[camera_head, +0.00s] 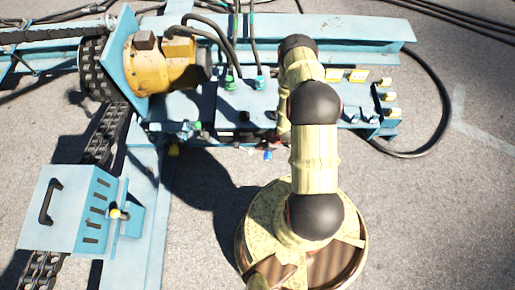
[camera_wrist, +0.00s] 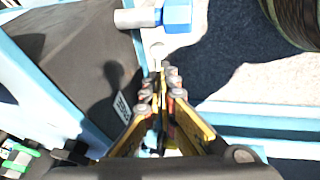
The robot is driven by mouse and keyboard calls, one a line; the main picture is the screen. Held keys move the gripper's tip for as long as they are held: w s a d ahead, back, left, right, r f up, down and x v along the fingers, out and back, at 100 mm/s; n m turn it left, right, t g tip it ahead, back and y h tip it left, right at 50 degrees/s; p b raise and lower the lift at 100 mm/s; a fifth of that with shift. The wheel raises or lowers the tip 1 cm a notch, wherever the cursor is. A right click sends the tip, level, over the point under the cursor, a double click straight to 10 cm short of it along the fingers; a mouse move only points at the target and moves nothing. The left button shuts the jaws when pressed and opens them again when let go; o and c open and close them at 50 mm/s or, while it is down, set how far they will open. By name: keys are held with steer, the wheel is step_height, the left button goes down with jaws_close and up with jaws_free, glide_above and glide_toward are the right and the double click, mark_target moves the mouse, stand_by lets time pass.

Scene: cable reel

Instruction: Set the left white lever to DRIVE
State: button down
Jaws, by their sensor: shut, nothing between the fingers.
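My gripper (camera_wrist: 162,85) is shut and empty in the wrist view, its yellow fingers together beside the blue machine. Just beyond the fingertips is a pale, short stem (camera_wrist: 157,47), under a valve-like part with a white cylinder (camera_wrist: 136,19) and blue body (camera_wrist: 177,16). I cannot tell whether the fingertips touch the stem. In the head view, a small blue-and-white part (camera_head: 267,155) sits on the machine's near edge, left of my arm. My arm hides the gripper there. I cannot tell which part is the left white lever, and no DRIVE marking is readable.
A yellow motor (camera_head: 160,62) and chain (camera_head: 104,135) are at the left. Several pale knobs (camera_head: 390,97) stand at the machine's right end. A dark box with a white label (camera_wrist: 121,108) is left of the fingers. Open ground (camera_head: 440,200) lies right.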

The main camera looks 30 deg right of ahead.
mark_target(250, 152)
steer(key=b+x, duration=0.4)
steer(key=x, duration=0.8)
steer(key=shift+a+f+b, duration=0.1)
steer(key=shift+f+b, duration=0.2)
steer(key=shift+b, duration=0.05)
